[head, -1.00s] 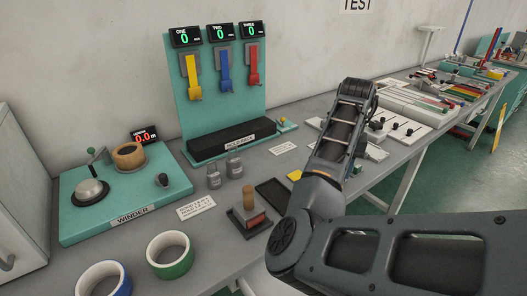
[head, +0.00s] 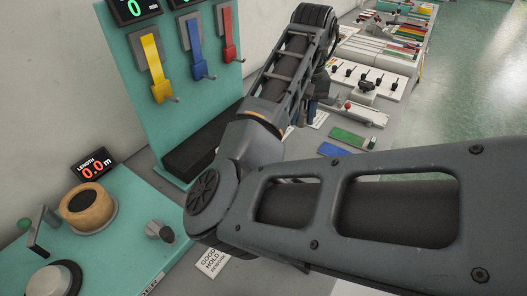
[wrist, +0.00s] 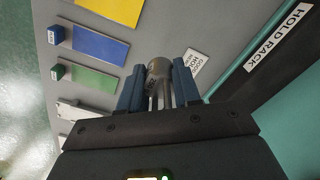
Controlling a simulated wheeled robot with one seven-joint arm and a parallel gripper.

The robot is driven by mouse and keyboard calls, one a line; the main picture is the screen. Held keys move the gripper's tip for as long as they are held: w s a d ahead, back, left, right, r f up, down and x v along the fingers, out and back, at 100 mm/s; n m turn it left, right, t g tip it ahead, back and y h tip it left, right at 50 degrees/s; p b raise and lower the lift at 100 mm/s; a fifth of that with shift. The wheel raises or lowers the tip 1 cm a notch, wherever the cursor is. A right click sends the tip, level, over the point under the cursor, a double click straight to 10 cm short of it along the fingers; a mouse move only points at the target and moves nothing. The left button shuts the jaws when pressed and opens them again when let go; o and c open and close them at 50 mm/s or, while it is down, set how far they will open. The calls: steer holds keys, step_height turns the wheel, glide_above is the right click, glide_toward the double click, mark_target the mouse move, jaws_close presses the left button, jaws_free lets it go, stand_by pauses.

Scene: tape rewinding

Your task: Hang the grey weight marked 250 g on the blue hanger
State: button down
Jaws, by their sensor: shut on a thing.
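The blue hanger (head: 195,48) is a blue strip with a small hook at its lower end on the teal board in the head view. It hangs between a yellow and a red one, and its hook looks empty. My gripper (wrist: 158,82) is shut on a grey weight (wrist: 158,68) with a rounded top, seen between the blue fingers in the wrist view. Its marking cannot be read. In the head view my gripper (head: 309,108) is mostly hidden behind my arm, to the right of the hanger and apart from it; the weight cannot be made out there.
The yellow hanger (head: 154,66) and red hanger (head: 228,32) flank the blue one. The dark hold rack (head: 200,143) lies below the board. The winder (head: 90,205) is at lower left. Blue (head: 334,150) and green (head: 353,138) plates lie on the bench at right.

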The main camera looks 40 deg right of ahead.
steer(key=w+a+f, duration=0.1)
steer(key=a+f, duration=0.1)
steer(key=w+a+f, duration=0.1)
steer(key=a, duration=0.2)
steer(key=w+a+f+p, duration=0.1)
steer(key=a+f, duration=0.1)
steer(key=a, duration=0.1)
steer(key=shift+w+a+f, duration=0.25)
steer(key=shift+w+f, duration=0.05)
steer(key=shift+w, duration=0.05)
steer(key=shift+f+p, duration=0.35)
steer(key=shift+f, duration=1.65)
steer(key=shift+f, duration=0.15)
steer(key=c, duration=0.8)
jaws_free()
step_height(320, 180, up, 12)
steer(key=shift+r+b, duration=0.2)
steer(key=shift+b, duration=0.45)
steer(key=shift+s, duration=0.1)
